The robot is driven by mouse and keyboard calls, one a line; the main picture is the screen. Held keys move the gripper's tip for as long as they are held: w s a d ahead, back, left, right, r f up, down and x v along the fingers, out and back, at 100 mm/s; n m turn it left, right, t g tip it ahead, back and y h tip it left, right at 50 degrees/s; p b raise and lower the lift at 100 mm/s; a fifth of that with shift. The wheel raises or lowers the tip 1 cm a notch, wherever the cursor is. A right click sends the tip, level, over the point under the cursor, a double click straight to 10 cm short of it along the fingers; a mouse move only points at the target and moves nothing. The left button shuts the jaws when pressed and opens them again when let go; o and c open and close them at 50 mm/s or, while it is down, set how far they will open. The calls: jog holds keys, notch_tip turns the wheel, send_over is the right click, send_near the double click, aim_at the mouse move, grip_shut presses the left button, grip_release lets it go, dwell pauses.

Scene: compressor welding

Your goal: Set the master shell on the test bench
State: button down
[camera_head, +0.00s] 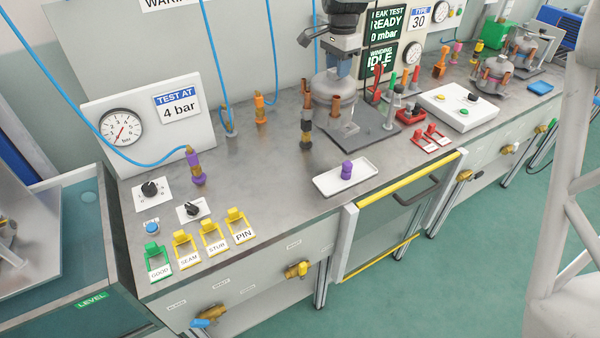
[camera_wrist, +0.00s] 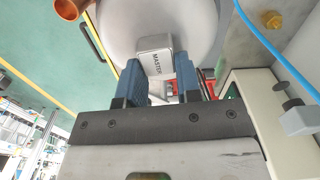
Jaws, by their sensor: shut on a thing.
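The master shell (camera_head: 333,92) is a grey rounded vessel with copper stubs, upright over a dark plate (camera_head: 372,137) on the steel test bench (camera_head: 270,163). I cannot tell whether its base touches the plate. My gripper (camera_head: 338,67) comes down from above and is shut on the shell's top. In the wrist view, the blue fingers (camera_wrist: 158,72) close on a grey block marked MASTER, and the shell's pale body (camera_wrist: 195,25) lies beyond it. The fingers hide part of the shell's top.
A gauge panel (camera_head: 150,122) stands at the bench's left. A white tray with a purple cap (camera_head: 346,170) lies in front of the shell. Left of it stands a dark fitting with a copper top (camera_head: 306,128). Red holders (camera_head: 410,115) and a white button box (camera_head: 458,106) are right. Blue hoses hang behind.

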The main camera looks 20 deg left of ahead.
jog(key=s+a+f, duration=0.1)
jog(key=s+f, duration=0.1)
jog(key=s, duration=0.7)
jog(key=s+a+f, duration=0.1)
jog(key=s+f, duration=0.1)
jog(key=s, duration=0.7)
jog(key=s+a+f+m, duration=0.1)
jog(key=s+f, duration=0.2)
jog(key=s, duration=0.6)
jog(key=shift+s+a, duration=0.3)
jog(key=shift+a, duration=0.1)
jog(key=shift+w+a+f, duration=0.1)
jog(key=w+a+f, duration=0.1)
jog(key=w+a, duration=0.8)
jog(key=w, duration=0.4)
jog(key=shift+f, duration=0.25)
jog(key=shift+f, duration=1.9)
